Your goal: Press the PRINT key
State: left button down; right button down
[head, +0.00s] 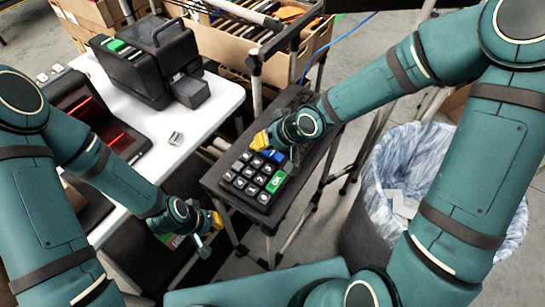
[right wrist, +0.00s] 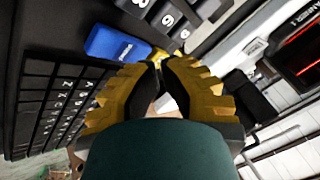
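The keypad (head: 237,197) stands on a dark stand in the middle of the head view, with several black keys and a green key (head: 275,182). A blue key (head: 273,156) lies at its far edge, partly beside my right gripper. The blue key (right wrist: 118,46) also shows in the right wrist view, with white lettering too small to read surely. My right gripper (right wrist: 157,62) has its yellow fingertips together, just beside the blue key; contact cannot be told. In the head view the right gripper (head: 262,141) is partly hidden by its arm. My left gripper (head: 212,222) hangs left of the keypad.
A black printer-like machine (head: 147,60) stands on the white table (head: 220,92) at the left, beside a scanner with red lines (head: 105,125). A lined waste bin (head: 400,180) stands right. Open cartons (head: 230,45) are at the back. A dark keyboard (right wrist: 55,110) lies left in the wrist view.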

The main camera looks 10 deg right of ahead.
aim_at(267, 153)
jog(key=shift+f, duration=0.2)
dwell(1.3)
jog(key=shift+f+b, duration=0.3)
jog(key=shift+f, duration=0.05)
jog(key=shift+f, duration=0.35)
dwell(0.6)
dwell(0.4)
jog(key=shift+r+p, duration=0.8)
jog(key=shift+r, duration=0.05)
notch_tip(267, 153, up, 5)
jog(key=p, duration=0.4)
jog(key=shift+r+p, duration=0.1)
jog(key=shift+p, duration=0.25)
